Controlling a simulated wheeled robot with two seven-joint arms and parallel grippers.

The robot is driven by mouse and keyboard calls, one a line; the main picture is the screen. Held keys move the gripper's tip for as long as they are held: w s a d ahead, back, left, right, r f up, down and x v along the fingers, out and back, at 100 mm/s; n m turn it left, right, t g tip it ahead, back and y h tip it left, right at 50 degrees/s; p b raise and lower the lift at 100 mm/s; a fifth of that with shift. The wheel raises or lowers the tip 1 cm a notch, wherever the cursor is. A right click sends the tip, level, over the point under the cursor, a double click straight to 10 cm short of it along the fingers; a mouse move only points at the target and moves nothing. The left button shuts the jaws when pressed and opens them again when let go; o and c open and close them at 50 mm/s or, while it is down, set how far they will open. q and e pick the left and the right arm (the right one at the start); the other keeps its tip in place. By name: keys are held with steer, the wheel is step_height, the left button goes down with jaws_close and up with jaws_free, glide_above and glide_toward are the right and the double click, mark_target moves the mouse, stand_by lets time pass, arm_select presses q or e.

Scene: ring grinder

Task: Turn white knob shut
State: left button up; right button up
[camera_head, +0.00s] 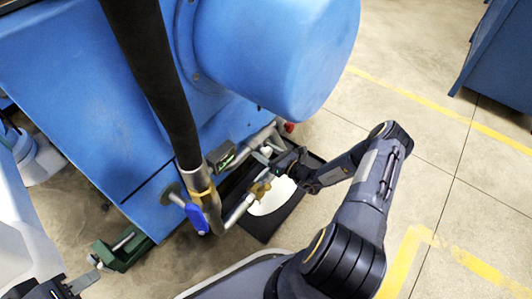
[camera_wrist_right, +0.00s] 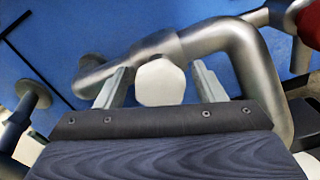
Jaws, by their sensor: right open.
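The white knob (camera_wrist_right: 160,82) is a faceted round cap on a grey metal pipe, seen nearly face-on in the right wrist view. My right gripper (camera_wrist_right: 160,88) is open, with one finger on each side of the knob. A narrow gap shows between each finger and the knob, so contact is not clear. In the head view my right gripper (camera_head: 272,158) reaches in among the pipes below the blue machine, and the knob is a small pale spot (camera_head: 266,151) there. My left gripper (camera_head: 84,280) is at the lower left edge, partly cut off, away from the knob.
The blue machine (camera_head: 90,90) and its rounded housing (camera_head: 280,50) overhang the work area. A black hose (camera_head: 155,80), a blue-handled valve (camera_head: 196,217) and a brass fitting (camera_head: 260,189) are close by. A red part (camera_wrist_right: 308,22) is at upper right. Open floor lies right.

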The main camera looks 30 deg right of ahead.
steer(key=shift+c, duration=0.4)
steer(key=c, duration=0.9)
